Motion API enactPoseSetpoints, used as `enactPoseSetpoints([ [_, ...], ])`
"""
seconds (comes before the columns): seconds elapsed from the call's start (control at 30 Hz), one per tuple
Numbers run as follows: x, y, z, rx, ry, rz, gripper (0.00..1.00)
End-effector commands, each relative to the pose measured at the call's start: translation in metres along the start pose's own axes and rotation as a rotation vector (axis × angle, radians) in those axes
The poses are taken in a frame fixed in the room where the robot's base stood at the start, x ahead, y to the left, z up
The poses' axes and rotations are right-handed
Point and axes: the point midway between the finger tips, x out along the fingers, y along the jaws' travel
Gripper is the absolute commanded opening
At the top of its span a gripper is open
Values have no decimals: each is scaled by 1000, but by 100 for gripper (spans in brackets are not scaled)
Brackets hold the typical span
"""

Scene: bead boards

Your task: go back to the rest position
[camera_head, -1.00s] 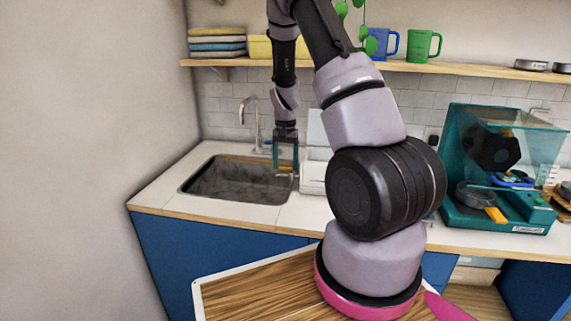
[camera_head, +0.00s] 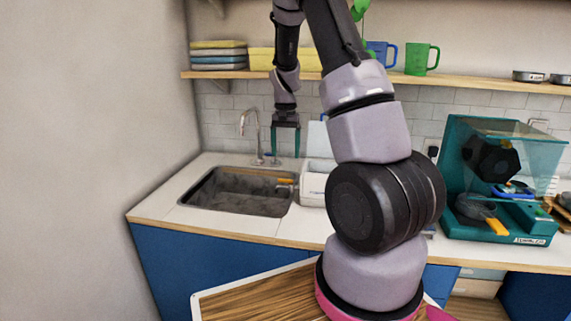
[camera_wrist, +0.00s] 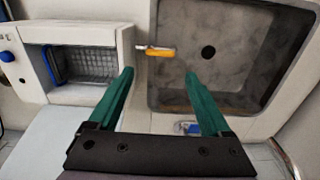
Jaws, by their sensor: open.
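My gripper (camera_head: 285,158) points down above the right edge of the sink, open and empty. In the wrist view its two green fingers (camera_wrist: 160,74) are spread wide with nothing between the tips. A small item with an orange-yellow handle (camera_wrist: 160,51) shows beyond the fingertips, overlapping the sink's edge; its pale thin end lies toward the rim. In the head view the orange handle (camera_head: 285,181) is below the fingers, apart from them. Whether it rests on the rim or inside the sink is unclear.
The grey sink (camera_head: 235,191) with a tap (camera_head: 252,133) lies left of a white rack (camera_head: 313,184). A shelf (camera_head: 455,81) with mugs and folded cloths runs above. A teal machine (camera_head: 500,215) stands at the right. My arm hides the middle counter.

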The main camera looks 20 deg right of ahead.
Motion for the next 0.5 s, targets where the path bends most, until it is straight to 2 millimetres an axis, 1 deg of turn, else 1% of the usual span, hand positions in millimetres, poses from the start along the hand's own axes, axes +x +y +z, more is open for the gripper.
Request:
enactPoseSetpoints([
  [0.03, -6, 0, 0, -1, 2, -1, 82],
  [0.17, -14, 0, 0, 1, 0, 0, 82],
  [0.5, -15, 0, 0, 1, 0, 1, 82],
])
